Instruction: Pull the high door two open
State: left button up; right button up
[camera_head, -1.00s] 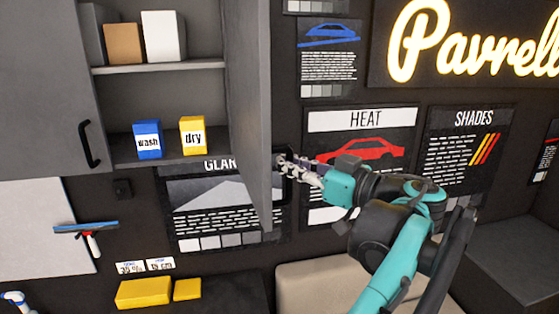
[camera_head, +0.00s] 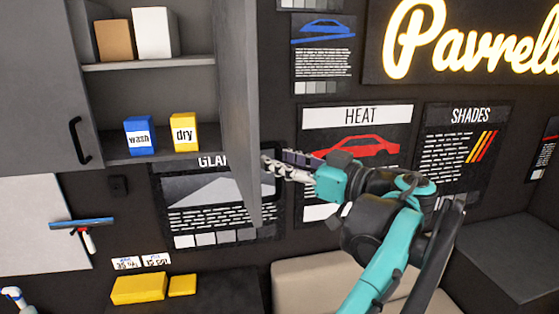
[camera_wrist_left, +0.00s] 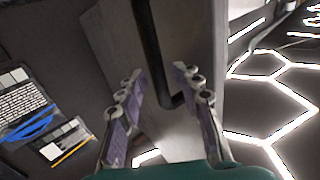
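The high door (camera_head: 240,110) stands swung wide open at the right side of the upper cabinet, seen nearly edge-on. Its black bar handle (camera_head: 277,185) is on its outer face, partly hidden by my fingers. My left gripper (camera_head: 268,164) is at this handle. In the left wrist view the fingers of my left gripper (camera_wrist_left: 160,80) are spread apart, with the black handle (camera_wrist_left: 150,45) between them. The handle's lower bend (camera_wrist_left: 172,102) lies nearer the right finger. The grey door panel (camera_wrist_left: 195,45) is behind it. My right gripper is out of view.
The open cabinet shelf (camera_head: 160,62) holds a brown box, a white box, a blue wash box (camera_head: 139,135) and a yellow dry box (camera_head: 184,132). A closed door (camera_head: 40,90) is at left. Wall posters (camera_head: 355,125) and a beige seat (camera_head: 310,285) lie behind my arm.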

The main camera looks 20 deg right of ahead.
pick_arm(q)
jog(key=v, duration=1.2)
dwell(0.3)
